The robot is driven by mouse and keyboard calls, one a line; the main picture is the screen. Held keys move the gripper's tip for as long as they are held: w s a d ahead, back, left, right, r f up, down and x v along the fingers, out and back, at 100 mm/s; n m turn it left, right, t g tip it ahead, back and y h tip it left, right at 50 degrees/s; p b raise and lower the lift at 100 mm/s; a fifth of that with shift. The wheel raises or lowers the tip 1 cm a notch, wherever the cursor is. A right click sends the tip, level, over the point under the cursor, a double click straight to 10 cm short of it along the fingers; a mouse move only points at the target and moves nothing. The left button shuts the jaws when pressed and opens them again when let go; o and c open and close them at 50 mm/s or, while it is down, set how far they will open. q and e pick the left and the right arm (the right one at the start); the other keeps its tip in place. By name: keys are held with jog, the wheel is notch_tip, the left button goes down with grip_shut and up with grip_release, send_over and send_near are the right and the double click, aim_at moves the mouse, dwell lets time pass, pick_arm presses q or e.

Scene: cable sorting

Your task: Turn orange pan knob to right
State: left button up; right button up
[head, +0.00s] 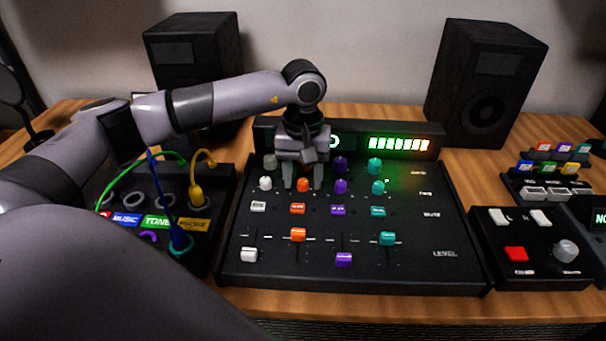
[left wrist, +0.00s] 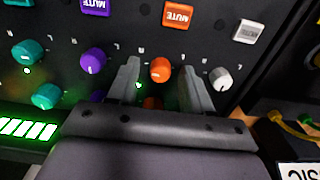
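The orange pan knob (head: 303,185) is in the second knob column of the black mixer (head: 455,275), in the row labelled PAN. My left gripper (head: 303,184) comes down over it from behind. In the left wrist view the orange pan knob (left wrist: 160,69) lies between the two spread fingers of my left gripper (left wrist: 161,72). Gaps show on both sides of the knob. A second orange knob (left wrist: 152,103) sits closer to the gripper's palm and is partly hidden. My right gripper is not in view.
A white knob (head: 265,183) and a purple knob (head: 341,187) flank the orange one closely. Orange mute button (head: 298,208) and orange slider (head: 298,235) lie in front. A cable box (head: 215,230) stands left, a button box (head: 530,265) right. Speakers (head: 487,80) stand behind.

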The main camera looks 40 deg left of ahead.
aim_at(303, 181)
pick_arm(q)
jog(key=shift+r, duration=3.55)
jog(key=shift+r+p, duration=0.1)
jog(key=shift+p, duration=0.2)
